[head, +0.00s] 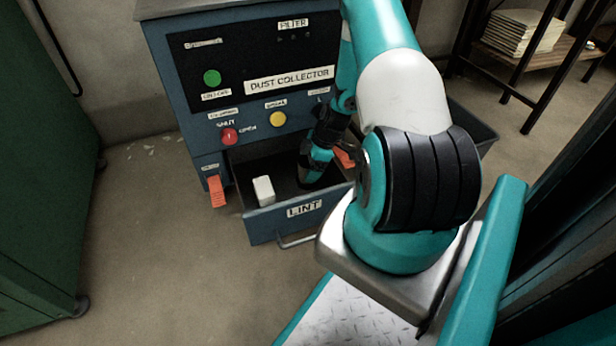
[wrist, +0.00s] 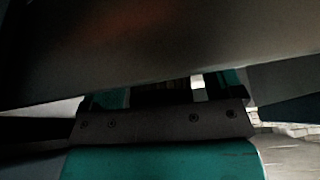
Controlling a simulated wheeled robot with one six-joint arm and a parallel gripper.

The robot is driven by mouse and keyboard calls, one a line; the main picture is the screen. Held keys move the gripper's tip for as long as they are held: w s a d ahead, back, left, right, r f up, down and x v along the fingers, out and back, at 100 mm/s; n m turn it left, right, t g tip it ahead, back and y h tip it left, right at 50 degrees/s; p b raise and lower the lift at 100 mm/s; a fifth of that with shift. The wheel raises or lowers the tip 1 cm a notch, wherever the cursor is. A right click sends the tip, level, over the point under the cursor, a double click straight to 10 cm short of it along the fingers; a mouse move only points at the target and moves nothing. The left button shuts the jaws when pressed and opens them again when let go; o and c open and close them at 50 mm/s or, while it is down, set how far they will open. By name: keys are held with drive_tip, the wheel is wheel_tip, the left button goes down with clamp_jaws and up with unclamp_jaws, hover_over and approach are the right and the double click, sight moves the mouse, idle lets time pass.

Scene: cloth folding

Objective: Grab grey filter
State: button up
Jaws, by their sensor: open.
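A small pale, off-white block (head: 264,190) stands in the left part of the open drawer labelled LINT (head: 262,222). It may be the grey filter, but I cannot tell for sure. My gripper (head: 308,178) reaches down into the drawer, to the right of the block and apart from it. The jaws are small and partly hidden in the head view. In the dark wrist view, teal and black parts of my gripper (wrist: 165,97) show, with a small pale patch (wrist: 198,82) near them. A broad dark grey surface (wrist: 150,50) fills the top of that view.
The blue dust collector (head: 180,90) rises behind the drawer, with green, red and yellow buttons and an orange lever (head: 216,191) at the left. The drawer handle (head: 297,241) sticks out in front. A green cabinet (head: 40,150) stands at far left; floor between is clear.

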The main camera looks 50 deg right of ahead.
drive_tip(key=shift+w+a+f, duration=0.1)
drive_tip(key=shift+f, duration=0.35)
drive_tip(key=shift+r, duration=0.15)
drive_tip(key=c, duration=1)
